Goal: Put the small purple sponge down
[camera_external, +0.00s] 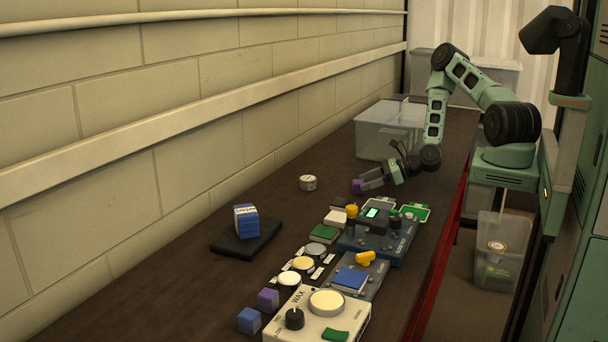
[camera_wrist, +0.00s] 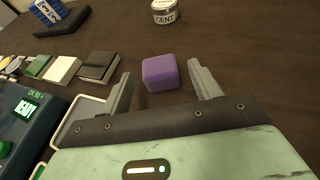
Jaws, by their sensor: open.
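The small purple sponge (camera_external: 357,187) rests on the dark bench top, just beyond the ends of my fingers. In the wrist view the purple sponge (camera_wrist: 160,72) sits between the tips of my gripper (camera_wrist: 160,85), with a gap to the right finger and a smaller one to the left. My gripper (camera_external: 366,182) is open, low over the bench, and holds nothing. Another purple block (camera_external: 268,299) lies near the front of the bench, beside a blue block (camera_external: 249,320).
A white round tin (camera_external: 308,183) labelled "SCENT" stands left of the sponge. A clear bin (camera_external: 388,137) is behind my gripper. A blue control unit (camera_external: 387,240), several pads and a wax unit (camera_external: 305,321) fill the front right. A blue-and-white block (camera_external: 246,221) sits on a black mat (camera_external: 226,246).

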